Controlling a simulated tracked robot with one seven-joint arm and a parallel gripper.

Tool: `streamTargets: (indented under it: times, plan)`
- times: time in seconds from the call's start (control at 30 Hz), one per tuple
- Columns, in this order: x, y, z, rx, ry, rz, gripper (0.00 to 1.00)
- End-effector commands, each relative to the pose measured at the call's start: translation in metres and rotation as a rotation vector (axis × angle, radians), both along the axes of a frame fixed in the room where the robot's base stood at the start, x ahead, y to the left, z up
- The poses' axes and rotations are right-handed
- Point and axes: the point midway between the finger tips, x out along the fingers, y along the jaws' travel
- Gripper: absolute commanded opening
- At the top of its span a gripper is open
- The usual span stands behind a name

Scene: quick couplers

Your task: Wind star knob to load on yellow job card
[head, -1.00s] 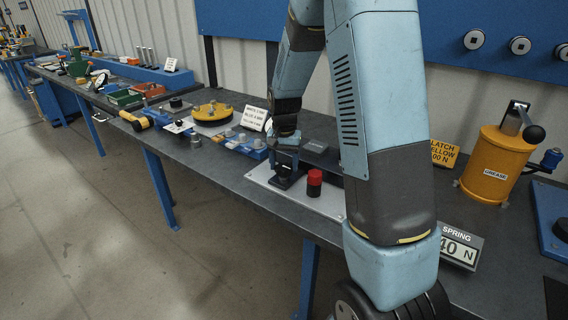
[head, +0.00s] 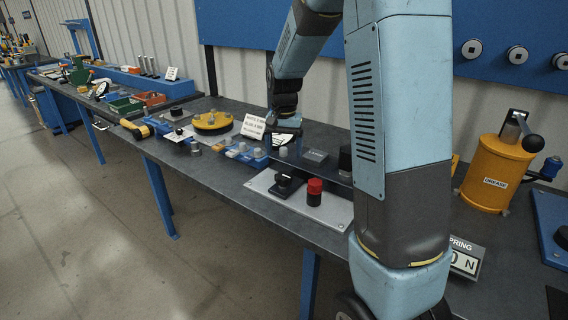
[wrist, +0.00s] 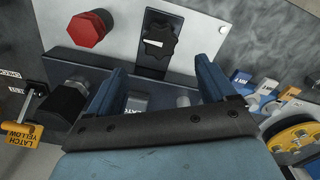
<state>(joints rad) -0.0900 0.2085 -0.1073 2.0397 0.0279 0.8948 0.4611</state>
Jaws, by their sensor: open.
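The black star knob (head: 287,184) sits on a dark base on a light plate. In the wrist view the star knob (wrist: 159,40) has a white pointer line and lies just beyond the fingertips. My gripper (wrist: 160,74) is open and empty. In the head view my gripper (head: 284,128) is above and behind the knob, apart from it. A yellow card (wrist: 20,134) reading "LATCH YELLOW" shows at the left of the wrist view; its number is not legible. The spring readout (head: 464,258) is partly covered by my arm, leaving "0 N" visible.
A red knob (head: 314,192) stands close right of the star knob, and a black knob (head: 345,158) is behind it. A white text card (head: 253,127) and blue blocks (head: 255,157) are left. A yellow grease can (head: 495,172) stands at the right.

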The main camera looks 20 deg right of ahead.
Motion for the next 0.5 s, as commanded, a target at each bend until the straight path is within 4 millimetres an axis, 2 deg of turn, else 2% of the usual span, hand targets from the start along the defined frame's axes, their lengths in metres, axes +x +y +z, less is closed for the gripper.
streamTargets:
  times: [0.03,0.2,0.33,0.5]
  plan:
    - [0.001,0.0,0.011,0.0,-0.004,0.0,0.84]
    - [0.001,0.0,0.036,0.001,-0.003,-0.001,0.84]
    - [0.001,0.0,0.047,0.0,-0.001,-0.001,0.84]
    - [0.0,0.0,0.053,0.0,0.001,-0.001,0.84]
